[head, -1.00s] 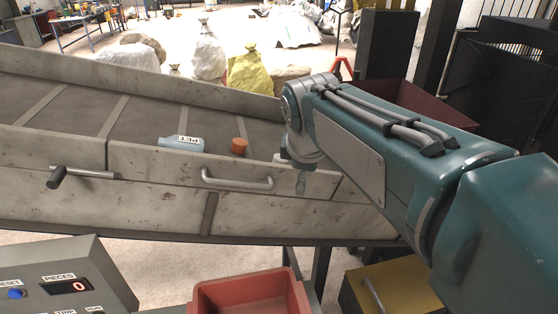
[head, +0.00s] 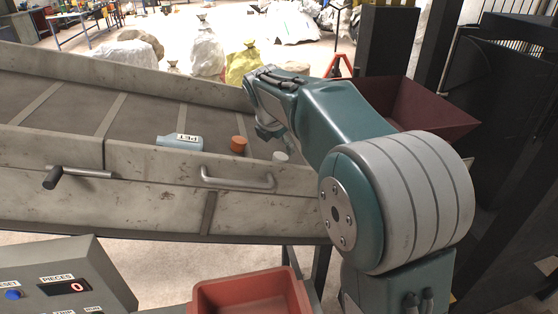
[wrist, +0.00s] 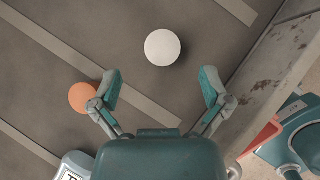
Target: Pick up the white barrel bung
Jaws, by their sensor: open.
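The white barrel bung (wrist: 162,47) lies on the grey conveyor belt. In the wrist view it is a round white disc just beyond my open fingertips and roughly centred between them. In the head view the white bung (head: 280,157) shows small near the belt's near side wall, right of the orange piece. My gripper (wrist: 160,84) is open and empty, with its two teal fingers spread wide above the belt. In the head view my gripper (head: 268,139) is partly hidden behind my own arm.
An orange round piece (wrist: 82,97) lies outside my left finger; the head view shows it too (head: 238,145). A pale blue bottle marked PET (head: 180,142) lies farther left. The conveyor's side wall (wrist: 272,70) is at the right in the wrist view. A red bin (head: 250,292) stands below.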

